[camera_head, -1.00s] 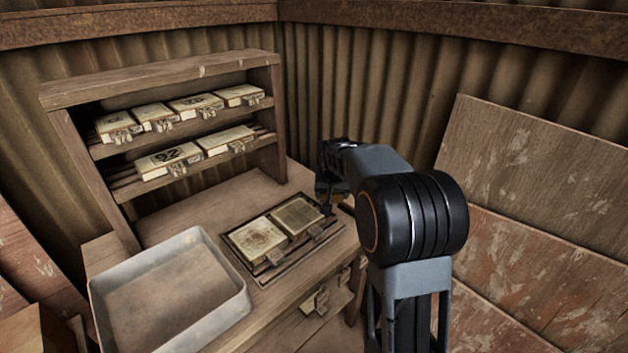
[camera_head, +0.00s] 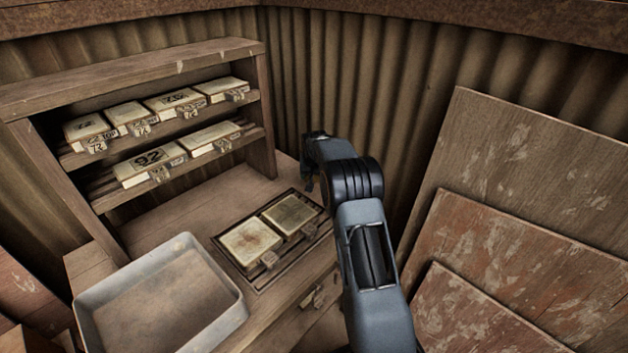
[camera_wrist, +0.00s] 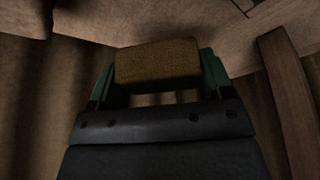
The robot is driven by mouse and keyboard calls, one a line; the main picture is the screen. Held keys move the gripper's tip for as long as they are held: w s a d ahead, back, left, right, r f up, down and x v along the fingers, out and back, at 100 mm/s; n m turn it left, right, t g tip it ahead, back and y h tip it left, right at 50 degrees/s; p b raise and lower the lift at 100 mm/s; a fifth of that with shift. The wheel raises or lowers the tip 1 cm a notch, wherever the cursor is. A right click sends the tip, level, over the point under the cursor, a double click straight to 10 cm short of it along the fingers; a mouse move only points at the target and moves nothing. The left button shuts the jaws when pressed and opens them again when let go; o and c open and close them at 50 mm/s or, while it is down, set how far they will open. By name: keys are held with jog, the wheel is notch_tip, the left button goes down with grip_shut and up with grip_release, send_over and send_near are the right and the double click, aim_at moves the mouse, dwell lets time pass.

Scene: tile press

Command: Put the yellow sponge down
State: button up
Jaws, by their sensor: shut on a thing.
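The yellow sponge (camera_wrist: 157,62), brownish-yellow in the dim light, is held between the green fingers of my gripper (camera_wrist: 158,76) in the wrist view. My gripper is shut on it. In the head view my gripper (camera_head: 308,183) is mostly hidden behind my arm, at the right rear edge of the wooden bench (camera_head: 185,215). The sponge cannot be made out there. I cannot tell whether it touches any surface.
A grey metal tray (camera_head: 82,318) sits on the bench's front left. A rack (camera_head: 282,278) with two tile moulds lies right of it. A wooden shelf (camera_head: 130,75) holds several numbered moulds behind. Boards (camera_head: 490,175) lean at the right.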

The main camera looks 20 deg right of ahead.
aim_at(314, 181)
jog(key=shift+w+d+f, duration=0.2)
jog(key=shift+w+f, duration=0.35)
jog(key=shift+f, duration=1.7)
jog(key=shift+f, duration=0.1)
jog(key=o, duration=1)
jog(key=shift+c, duration=0.2)
